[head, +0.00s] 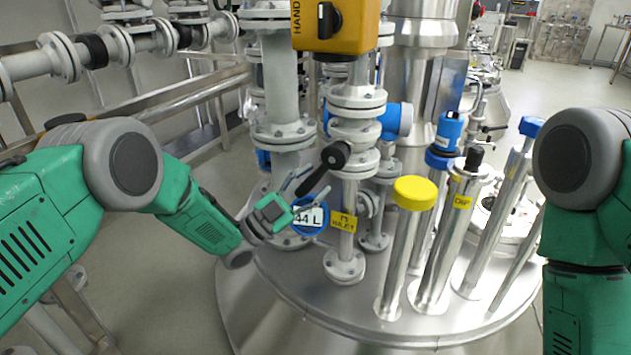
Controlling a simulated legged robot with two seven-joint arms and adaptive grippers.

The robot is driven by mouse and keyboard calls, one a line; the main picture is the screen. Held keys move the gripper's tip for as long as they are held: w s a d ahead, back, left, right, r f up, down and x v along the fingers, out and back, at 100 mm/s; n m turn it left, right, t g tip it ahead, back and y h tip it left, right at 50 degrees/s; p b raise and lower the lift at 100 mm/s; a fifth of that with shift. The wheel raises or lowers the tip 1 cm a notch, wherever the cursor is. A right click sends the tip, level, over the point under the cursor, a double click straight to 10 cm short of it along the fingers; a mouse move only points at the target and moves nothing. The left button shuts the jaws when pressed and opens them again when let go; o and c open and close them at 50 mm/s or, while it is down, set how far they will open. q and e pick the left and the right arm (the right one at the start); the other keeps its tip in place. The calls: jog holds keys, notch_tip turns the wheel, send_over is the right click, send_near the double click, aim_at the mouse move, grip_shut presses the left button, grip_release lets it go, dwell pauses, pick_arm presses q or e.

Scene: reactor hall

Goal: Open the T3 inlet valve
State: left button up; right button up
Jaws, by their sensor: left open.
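The inlet valve's black lever handle (318,172) slants from upper right down to lower left on a grey flanged pipe. A yellow tag (343,222) below it reads like an inlet label; its first characters are hard to read. My left gripper (308,188) is open, just below and left of the lever's lower end. I cannot tell whether a finger touches the lever. My right gripper is out of view.
A yellow box (336,24) hangs above the valve. A yellow-capped tube (408,240) and several steel tubes stand to the right on the steel vessel lid (330,303). A metal railing (165,100) runs at the left.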

pick_arm(q)
jog(key=v, duration=1.1)
jog(key=shift+a+f, duration=0.2)
jog(key=shift+f, duration=0.05)
